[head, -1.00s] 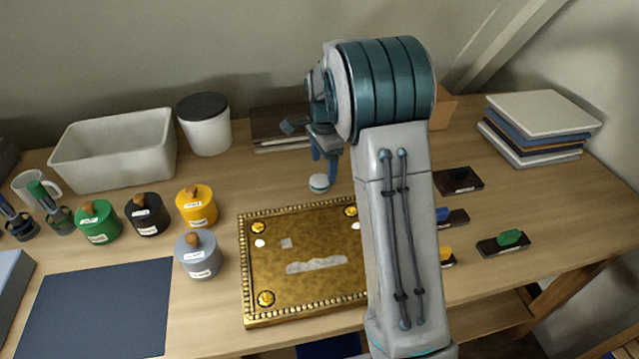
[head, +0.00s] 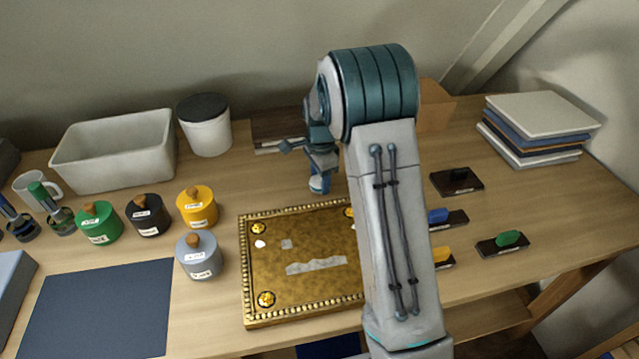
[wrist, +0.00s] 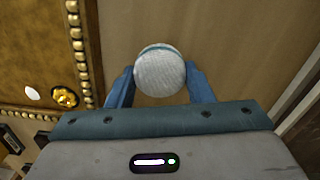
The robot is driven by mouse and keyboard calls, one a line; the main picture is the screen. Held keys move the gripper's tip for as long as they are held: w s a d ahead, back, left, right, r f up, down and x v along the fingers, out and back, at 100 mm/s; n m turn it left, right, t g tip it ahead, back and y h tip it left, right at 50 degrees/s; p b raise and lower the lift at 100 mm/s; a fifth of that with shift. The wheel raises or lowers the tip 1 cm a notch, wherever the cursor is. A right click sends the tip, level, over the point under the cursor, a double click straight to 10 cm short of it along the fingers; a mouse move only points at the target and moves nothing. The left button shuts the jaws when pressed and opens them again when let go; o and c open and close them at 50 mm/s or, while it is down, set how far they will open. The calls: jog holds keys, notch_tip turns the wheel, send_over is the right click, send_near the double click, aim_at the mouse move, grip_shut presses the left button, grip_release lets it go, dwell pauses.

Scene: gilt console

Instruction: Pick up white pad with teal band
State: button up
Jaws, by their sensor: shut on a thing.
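The white pad with a teal band (head: 318,186) is a small round piece on the wooden table, just behind the gilt panel. In the wrist view the pad (wrist: 160,74) shows its pale textured face, with the teal band along its far edge. My gripper (head: 320,180) is lowered over it. In the wrist view its two blue fingers (wrist: 160,82) press on the pad from both sides, shut on it. I cannot tell whether the pad still touches the table.
The gilt panel (head: 300,307) with a beaded rim lies in front of my gripper. Lidded pots, among them a yellow one (head: 197,210), stand to the left. Small coloured-handled blocks (head: 502,246) lie to the right. Books (head: 277,122) lie behind.

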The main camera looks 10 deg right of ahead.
aim_at(320, 179)
jog(key=shift+r, duration=0.1)
jog(key=shift+r, duration=0.6)
notch_tip(320, 179, up, 3)
jog(key=shift+f, duration=0.1)
jog(key=s+d+r+b, duration=0.1)
jog(key=s+d+r, duration=0.5)
jog(key=d, duration=0.4)
jog(key=shift+r, duration=0.45)
jog(key=o, duration=0.3)
jog(key=shift+c, duration=0.7)
